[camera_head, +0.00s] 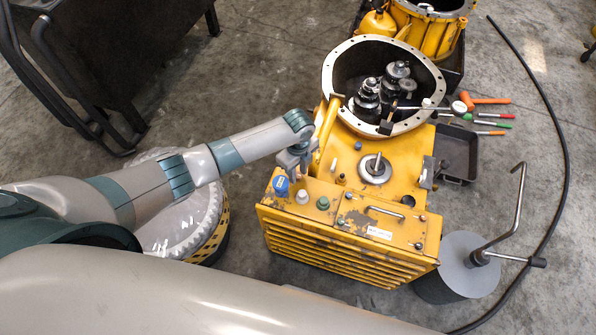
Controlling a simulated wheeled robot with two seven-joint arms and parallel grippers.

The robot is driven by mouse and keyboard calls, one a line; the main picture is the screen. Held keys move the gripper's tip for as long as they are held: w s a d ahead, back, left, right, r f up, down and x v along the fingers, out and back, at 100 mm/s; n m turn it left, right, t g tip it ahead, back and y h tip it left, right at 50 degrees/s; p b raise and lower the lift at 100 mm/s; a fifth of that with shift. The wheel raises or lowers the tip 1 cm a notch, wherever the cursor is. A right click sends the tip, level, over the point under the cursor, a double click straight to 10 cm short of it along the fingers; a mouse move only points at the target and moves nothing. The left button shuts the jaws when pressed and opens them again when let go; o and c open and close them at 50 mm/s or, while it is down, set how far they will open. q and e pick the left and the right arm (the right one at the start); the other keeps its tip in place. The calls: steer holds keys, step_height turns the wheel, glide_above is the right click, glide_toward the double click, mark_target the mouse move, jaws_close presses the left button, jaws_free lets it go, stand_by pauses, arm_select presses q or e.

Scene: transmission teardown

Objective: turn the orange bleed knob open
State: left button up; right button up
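The yellow transmission housing (395,165) stands in the middle with its round bell opening at the back. A ribbed yellow box (345,240) forms its front. Along the top of this box are a blue cap (280,185), a white knob (302,196) and a green knob (323,203). I cannot make out an orange knob on the housing; my gripper hides part of that corner. My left gripper (294,170) points down just behind the blue and white knobs. Its fingertips are too small to tell open from shut, or touching from apart. My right gripper is out of view.
Gears (394,84) stand inside the bell opening. An orange-handled mallet (485,101) and other tools lie right of it by a black tray (456,153). A grey drum (459,268) with a crank stands at the right front. A black hose (565,165) curves across the floor.

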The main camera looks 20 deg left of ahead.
arm_select(q)
jaws_close()
